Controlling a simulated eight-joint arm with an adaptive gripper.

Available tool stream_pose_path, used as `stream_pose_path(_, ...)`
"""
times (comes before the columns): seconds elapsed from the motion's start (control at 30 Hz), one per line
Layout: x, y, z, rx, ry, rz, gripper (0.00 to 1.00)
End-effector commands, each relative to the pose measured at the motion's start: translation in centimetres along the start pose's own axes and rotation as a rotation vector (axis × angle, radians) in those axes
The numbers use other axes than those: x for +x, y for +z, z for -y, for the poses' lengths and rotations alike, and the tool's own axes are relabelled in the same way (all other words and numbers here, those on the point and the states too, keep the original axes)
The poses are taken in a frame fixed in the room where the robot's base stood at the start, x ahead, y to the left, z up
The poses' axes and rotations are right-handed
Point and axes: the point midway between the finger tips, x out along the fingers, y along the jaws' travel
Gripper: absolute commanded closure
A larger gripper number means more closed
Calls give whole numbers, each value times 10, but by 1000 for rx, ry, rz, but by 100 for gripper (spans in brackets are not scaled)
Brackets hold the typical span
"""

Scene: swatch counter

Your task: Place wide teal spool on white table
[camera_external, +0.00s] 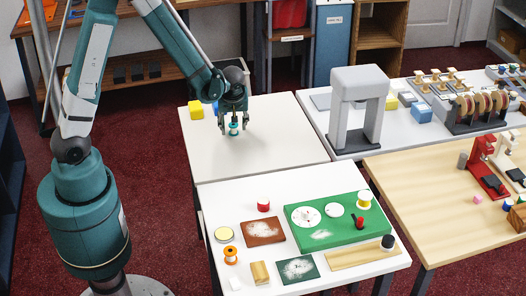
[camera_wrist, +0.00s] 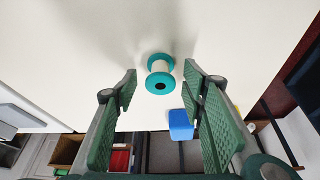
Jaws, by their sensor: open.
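The teal spool (camera_external: 233,129) has teal end discs and a pale middle. It appears to stand upright on the white table (camera_external: 285,128), directly below my gripper (camera_external: 233,113). In the wrist view the spool (camera_wrist: 160,73) lies between the lines of the two fingers, with its dark centre hole facing the camera. My gripper (camera_wrist: 160,86) is open, with clear gaps on both sides of the spool. The fingers do not touch it in the wrist view.
Yellow (camera_external: 196,109) and blue (camera_wrist: 180,124) blocks sit near the table's edge, close to my gripper. A grey arch-shaped stand (camera_external: 357,85) is to the right. A nearer white table holds a green board (camera_external: 330,235), a red spool (camera_external: 263,207) and swatches. The middle of the spool's table is clear.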

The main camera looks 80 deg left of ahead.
Motion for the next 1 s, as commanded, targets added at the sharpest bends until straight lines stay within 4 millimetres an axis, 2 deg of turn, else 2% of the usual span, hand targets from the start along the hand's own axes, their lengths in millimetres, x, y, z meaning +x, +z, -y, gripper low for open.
stream_pose_path(0.57,2,0,0,0,0,0,59)
stream_pose_path(0.6,2,0,0,0,0,0,60)
stream_pose_path(0.8,2,0,0,0,0,0,85)
stream_pose_path(1.0,2,0,0,0,0,0,86)
